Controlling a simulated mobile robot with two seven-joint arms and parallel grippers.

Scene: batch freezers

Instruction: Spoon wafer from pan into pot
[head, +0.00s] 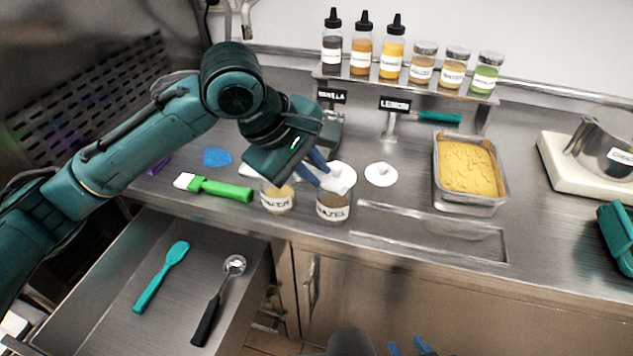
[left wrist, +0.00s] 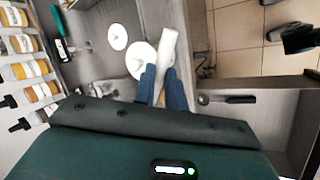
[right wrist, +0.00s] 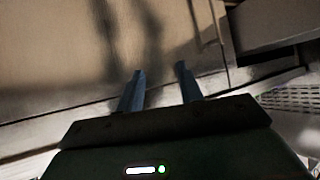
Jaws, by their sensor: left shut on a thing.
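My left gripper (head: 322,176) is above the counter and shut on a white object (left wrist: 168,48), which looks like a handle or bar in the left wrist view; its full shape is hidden. In the head view the gripper is just over a jar labelled HAZEL (head: 333,208), its rim partly covered. A pot labelled like WAFER (head: 277,199) stands beside it, holding pale contents. A metal pan (head: 470,208) with a yellow-tan layer (head: 468,165) sits to the right. My right gripper (right wrist: 160,85) is open and empty, low in front of the counter; its fingertips show in the head view (head: 410,347).
An open drawer (head: 120,260) holds a teal spatula (head: 161,276) and a black-handled scoop (head: 219,300). A green-handled brush (head: 215,188) and white disc (head: 381,174) lie on the counter. Bottles and jars stand on a rear shelf (head: 400,82). A scale with a bowl (head: 606,150) is far right.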

